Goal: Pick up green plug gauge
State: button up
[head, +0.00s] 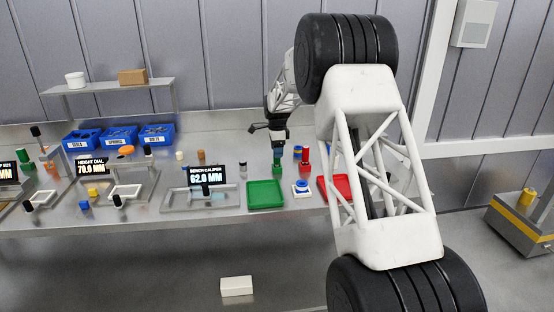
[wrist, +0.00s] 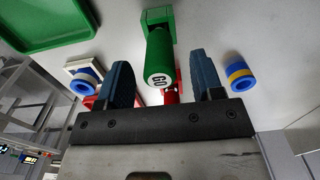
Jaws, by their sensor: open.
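The green plug gauge (wrist: 158,58) is a green cylinder with a white end marked "GO", on a green square base. In the wrist view it lies between the two blue fingers of my gripper (wrist: 162,85), which are open with a gap on either side of it. In the head view my gripper (head: 278,149) points down right above the green gauge (head: 277,168) on the steel bench. Whether a finger touches the gauge I cannot tell.
A red gauge (head: 304,160) stands close to the right. A green tray (head: 265,196) and a red tray (head: 338,188) are in front. A blue ring on a white block (head: 301,187) sits between them. A blue-and-yellow ring (wrist: 239,76) is nearby in the wrist view.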

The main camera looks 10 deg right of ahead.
jog(key=shift+f, duration=1.5)
jog(key=shift+c, duration=0.4)
jog(key=c, duration=1)
jog(key=shift+c, duration=0.2)
jog(key=shift+r, duration=0.2)
jog(key=shift+r, duration=1.5)
jog(key=shift+s+r, duration=0.15)
jog(key=shift+s, duration=0.1)
jog(key=s+r, duration=0.1)
jog(key=s, duration=1.4)
jog(key=shift+s+d+r, duration=0.15)
jog(key=shift+s+d, duration=0.1)
